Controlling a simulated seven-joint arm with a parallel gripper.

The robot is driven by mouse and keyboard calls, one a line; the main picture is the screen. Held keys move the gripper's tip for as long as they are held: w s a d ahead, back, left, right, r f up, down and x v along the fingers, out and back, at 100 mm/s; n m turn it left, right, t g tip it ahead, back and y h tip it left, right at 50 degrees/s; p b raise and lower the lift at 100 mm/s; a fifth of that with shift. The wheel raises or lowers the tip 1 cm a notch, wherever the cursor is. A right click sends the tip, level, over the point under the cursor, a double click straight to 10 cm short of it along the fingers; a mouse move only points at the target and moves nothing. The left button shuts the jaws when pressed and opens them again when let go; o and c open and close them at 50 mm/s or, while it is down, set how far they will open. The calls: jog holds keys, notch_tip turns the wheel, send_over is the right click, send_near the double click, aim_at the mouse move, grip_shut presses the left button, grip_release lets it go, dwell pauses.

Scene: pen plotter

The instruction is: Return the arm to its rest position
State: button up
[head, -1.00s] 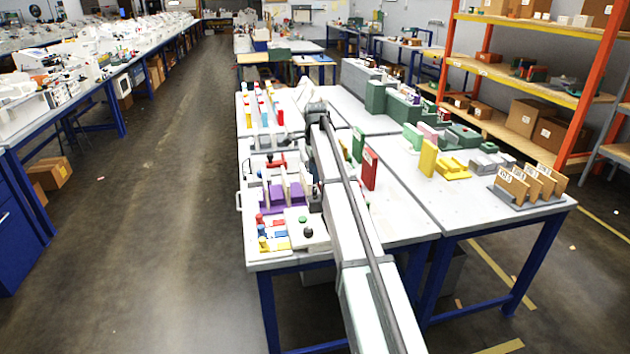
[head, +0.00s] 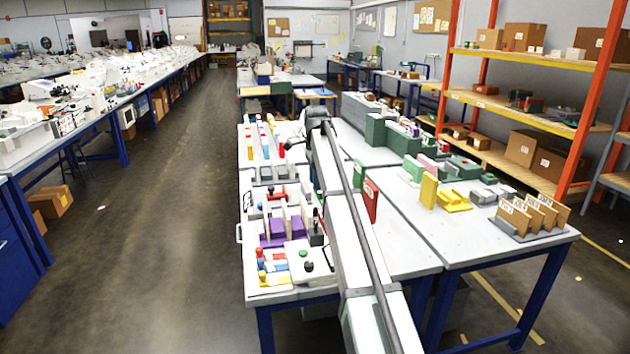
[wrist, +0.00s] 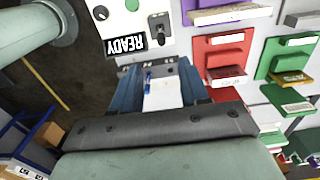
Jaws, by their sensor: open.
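My arm (head: 345,215) reaches from the bottom of the head view over the workbench (head: 405,262), ending near the bench's far left part. My gripper (wrist: 157,66) shows in the wrist view with two blue fingers apart. A white patch with a small blue mark shows between the fingers; I cannot tell what it is or how far off it lies. I see nothing clearly held. The gripper's fingers cannot be made out in the head view. No pen plotter can be clearly picked out in these frames.
A white panel marked READY (wrist: 125,45), with a knob and a switch, lies past the fingertips. Red holders (wrist: 228,55) and green holders (wrist: 285,60) are to its right. In the head view, purple holders (head: 272,232) and a card rack (head: 530,215) stand on the bench. Orange-framed shelves (head: 540,100) stand right.

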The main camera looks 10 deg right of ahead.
jog(key=s+a+f+n+t+h, duration=0.1)
jog(key=s+a+f+n, duration=0.1)
jog(key=a+f, duration=0.65)
jog(key=s+a+f+n+t+h, duration=0.15)
jog(key=a+f, duration=0.35)
jog(key=a, duration=0.7)
jog(key=s+a+f+n+t+h, duration=0.1)
jog(key=s+a+f+n, duration=0.15)
jog(key=a+f, duration=0.6)
jog(key=s+a+f+n, duration=0.2)
jog(key=s+a+f, duration=0.5)
jog(key=f, duration=0.1)
jog(key=s+d+f+n+g, duration=0.2)
jog(key=s+d+f+n, duration=0.1)
jog(key=s+d+f, duration=0.9)
jog(key=s+d+f+n+g, duration=0.3)
jog(key=s+d+f, duration=0.65)
jog(key=f, duration=0.55)
jog(key=s+d+f+n+g+y, duration=0.1)
jog(key=s+d+f, duration=0.1)
jog(key=s, duration=0.9)
jog(key=s+d+f+n+g+y, duration=0.1)
jog(key=s+d+f+g, duration=0.1)
jog(key=s, duration=0.9)
jog(key=s+d+f+n+g+y, duration=0.1)
jog(key=s+d+f, duration=0.3)
jog(key=s, duration=0.7)
jog(key=shift+s+d+n+g, duration=0.15)
jog(key=shift+d+n+g, duration=0.05)
jog(key=shift+n+g, duration=0.4)
